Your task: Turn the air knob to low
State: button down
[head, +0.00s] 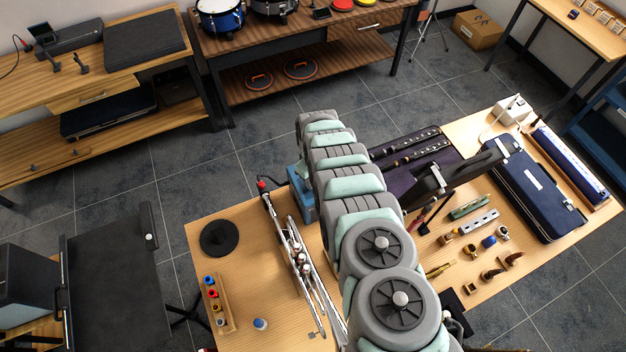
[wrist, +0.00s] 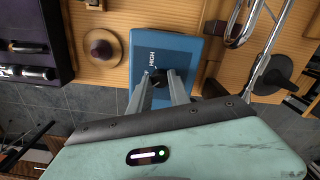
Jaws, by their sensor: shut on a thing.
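The blue air unit (wrist: 185,50) stands on the wooden table, with the word HIGH readable on its face in the wrist view. In the head view the same blue unit (head: 301,200) is mostly hidden behind my arm. The small dark air knob (wrist: 157,73) sits just beside the HIGH label, at the tips of my gripper (wrist: 164,80). My gripper's two grey fingers are closed around the knob. The fingers hide much of it, so its exact setting cannot be told. No LOW label is visible. In the head view my gripper is hidden by my arm.
A black disc (head: 219,238) and a rack of small mouthpieces (head: 220,303) are at the table's left. A dark case with black woodwind pieces (head: 415,160) lies right of my arm. A brown round object (wrist: 103,48) is near the unit.

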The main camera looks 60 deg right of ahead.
jog(key=shift+n+b, duration=0.3)
jog(key=shift+n, duration=1.3)
jog(key=c, duration=1.2)
grip_release()
notch_tip(320, 180, up, 11)
jog(key=b, duration=0.2)
jog(key=shift+f, duration=0.1)
